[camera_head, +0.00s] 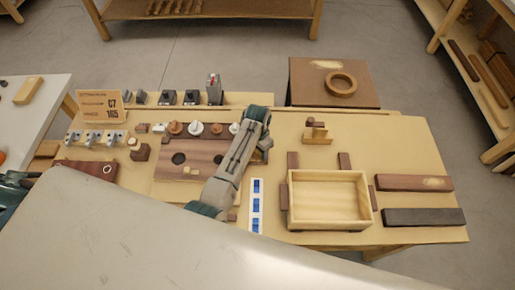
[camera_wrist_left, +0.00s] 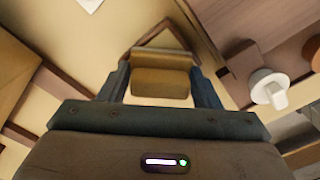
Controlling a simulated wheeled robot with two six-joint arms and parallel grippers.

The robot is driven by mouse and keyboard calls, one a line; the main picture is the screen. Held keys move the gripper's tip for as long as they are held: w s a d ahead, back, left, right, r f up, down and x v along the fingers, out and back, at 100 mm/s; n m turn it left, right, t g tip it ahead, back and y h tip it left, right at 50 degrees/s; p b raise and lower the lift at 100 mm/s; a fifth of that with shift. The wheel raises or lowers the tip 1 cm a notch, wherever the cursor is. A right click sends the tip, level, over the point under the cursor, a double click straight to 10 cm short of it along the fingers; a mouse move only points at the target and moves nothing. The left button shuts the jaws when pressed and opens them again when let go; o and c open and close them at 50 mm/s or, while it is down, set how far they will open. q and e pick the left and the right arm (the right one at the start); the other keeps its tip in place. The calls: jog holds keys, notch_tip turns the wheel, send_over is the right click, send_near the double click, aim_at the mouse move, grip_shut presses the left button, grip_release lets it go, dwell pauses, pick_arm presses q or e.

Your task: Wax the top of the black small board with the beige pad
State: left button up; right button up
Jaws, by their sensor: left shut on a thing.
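The black small board (camera_head: 425,217) lies flat at the right front of the bench, below a brown board (camera_head: 415,183) with a pale smear. My left arm reaches across the bench middle, with its wrist near the round knobs, well left of the black board. In the left wrist view my left gripper (camera_wrist_left: 160,78) is shut on the beige pad (camera_wrist_left: 160,84), a small yellowish block between its fingers. The arm hides the pad in the head view. My right gripper is in neither view.
An open wooden box (camera_head: 328,201) stands between my left arm and the black board. A wooden piece with an upright part (camera_head: 317,134) stands behind it. Knobs (camera_head: 196,128) and a brown holed panel (camera_head: 180,174) are on the left. A brown stand (camera_head: 300,72) is behind.

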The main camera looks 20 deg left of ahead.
pick_arm(q)
jog(key=shift+f, duration=0.3)
dwell(1.4)
jog(key=shift+r, duration=3.6)
